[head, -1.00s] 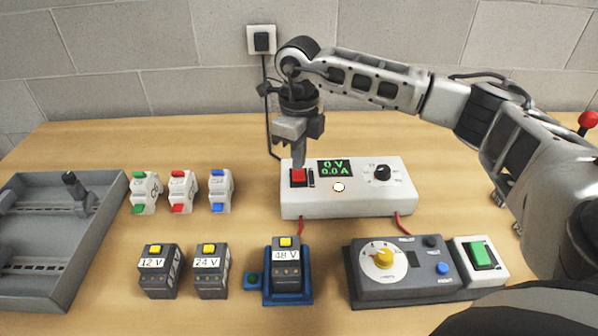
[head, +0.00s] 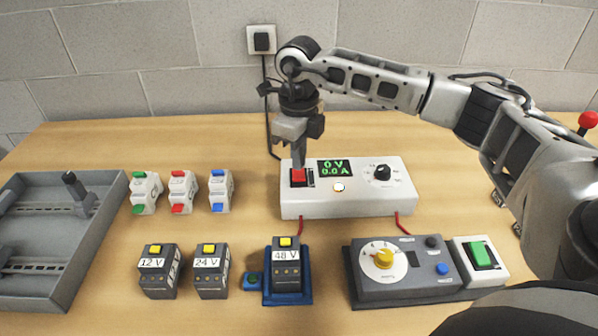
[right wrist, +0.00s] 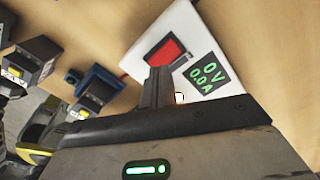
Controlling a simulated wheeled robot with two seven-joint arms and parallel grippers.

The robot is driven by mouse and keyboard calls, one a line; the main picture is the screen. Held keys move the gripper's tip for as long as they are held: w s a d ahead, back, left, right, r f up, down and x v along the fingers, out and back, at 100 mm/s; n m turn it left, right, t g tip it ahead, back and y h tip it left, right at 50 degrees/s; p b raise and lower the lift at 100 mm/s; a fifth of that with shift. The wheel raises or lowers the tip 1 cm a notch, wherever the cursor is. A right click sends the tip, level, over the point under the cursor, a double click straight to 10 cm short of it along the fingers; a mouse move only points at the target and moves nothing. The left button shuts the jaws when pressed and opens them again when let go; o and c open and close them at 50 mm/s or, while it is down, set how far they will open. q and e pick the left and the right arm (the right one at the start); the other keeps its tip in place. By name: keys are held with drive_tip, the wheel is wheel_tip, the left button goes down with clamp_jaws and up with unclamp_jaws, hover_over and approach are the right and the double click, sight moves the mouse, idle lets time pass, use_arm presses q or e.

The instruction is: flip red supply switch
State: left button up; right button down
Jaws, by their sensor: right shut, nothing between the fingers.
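The red supply switch (head: 299,177) sits at the left end of the white power supply (head: 345,205). The supply's green display (head: 334,168) reads 0 V and 0.0 A. My right gripper (head: 298,164) is shut and empty, pointing down with its fingertips at the far edge of the red switch. In the right wrist view the switch (right wrist: 166,52) shows just beyond the fingers (right wrist: 157,85). I cannot tell whether the fingertips touch it. My left gripper is not in view.
The 48 V module (head: 286,268) sits in a blue base in front of the supply. Modules marked 12 V (head: 158,275) and 24 V (head: 210,275) stand to its left. A grey tray (head: 60,285) is at far left. A control box (head: 405,290) is at front right.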

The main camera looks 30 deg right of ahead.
sight(299, 176)
drive_tip(key=shift+f+b, duration=0.6)
drive_tip(key=shift+f, duration=0.25)
idle(0.5)
drive_tip(key=shift+f+b, duration=0.4)
drive_tip(key=shift+f, duration=0.2)
idle(0.3)
drive_tip(key=shift+r+p, duration=1.15)
drive_tip(key=shift+r, duration=0.45)
drive_tip(key=shift+r+p, duration=1.35)
drive_tip(key=shift+r, duration=0.65)
